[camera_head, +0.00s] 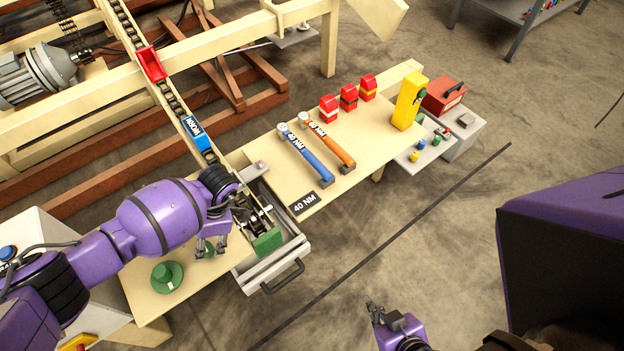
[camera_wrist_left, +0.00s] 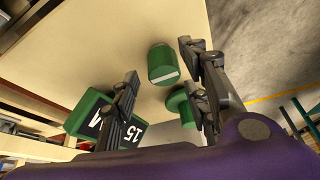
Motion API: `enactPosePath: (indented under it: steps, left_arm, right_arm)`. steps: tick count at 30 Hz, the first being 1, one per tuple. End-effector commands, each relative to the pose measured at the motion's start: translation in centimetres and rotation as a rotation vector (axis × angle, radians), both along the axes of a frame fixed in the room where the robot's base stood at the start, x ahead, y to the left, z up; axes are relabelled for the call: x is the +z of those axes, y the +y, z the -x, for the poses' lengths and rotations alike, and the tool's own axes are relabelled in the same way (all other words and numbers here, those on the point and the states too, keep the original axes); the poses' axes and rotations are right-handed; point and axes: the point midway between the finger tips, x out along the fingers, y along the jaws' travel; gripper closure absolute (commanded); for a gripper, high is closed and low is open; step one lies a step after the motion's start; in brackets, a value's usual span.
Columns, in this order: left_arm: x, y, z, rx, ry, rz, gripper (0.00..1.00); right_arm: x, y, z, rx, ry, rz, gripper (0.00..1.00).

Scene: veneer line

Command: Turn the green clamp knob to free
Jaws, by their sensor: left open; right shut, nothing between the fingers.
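Two green round pieces are on the pale bench, and I cannot tell for sure which is the clamp knob. One, with a broad flange and raised centre (camera_head: 167,277), stands clear at the left; in the left wrist view a green disc-like piece (camera_wrist_left: 178,103) is partly behind a finger. The other, a short green cylinder with a white stripe on its face (camera_wrist_left: 162,65), is mostly hidden by my gripper in the head view (camera_head: 209,246). My left gripper (camera_head: 210,247) is open above it, apparently not touching it. My right gripper (camera_head: 375,310) is shut and empty over the floor.
A grey drawer (camera_head: 272,280) with a handle and a green block (camera_head: 267,241) stands right of my left gripper. Blue (camera_head: 308,155) and orange (camera_head: 330,142) torque wrenches lie behind it. A yellow post (camera_head: 408,100) stands further right. The floor in front is clear.

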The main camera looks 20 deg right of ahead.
Motion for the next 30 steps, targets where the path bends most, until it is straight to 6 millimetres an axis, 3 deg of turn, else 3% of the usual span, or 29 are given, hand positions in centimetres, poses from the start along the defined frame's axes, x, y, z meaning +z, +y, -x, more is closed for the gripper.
enactPosePath:
  steps: [5,14,23,30]
  left_arm:
    - [-1.5,0.5,0.1,0.001,0.002,0.002,0.58]
    - [-1.7,0.6,0.0,0.0,0.0,0.003,0.58]
    - [-1.6,0.6,-0.1,0.0,-0.002,0.003,0.97]
    - [-1.6,0.7,-0.2,0.017,-0.004,0.002,0.99]
  right_arm:
    - [0.0,0.3,-0.5,-0.005,-0.008,-0.005,1.0]
    - [0.1,0.2,-0.6,-0.004,-0.012,-0.005,1.0]
    - [0.1,0.0,-0.6,0.0,-0.012,0.0,1.0]
    - [0.1,-0.1,-0.6,0.003,-0.011,0.002,1.0]
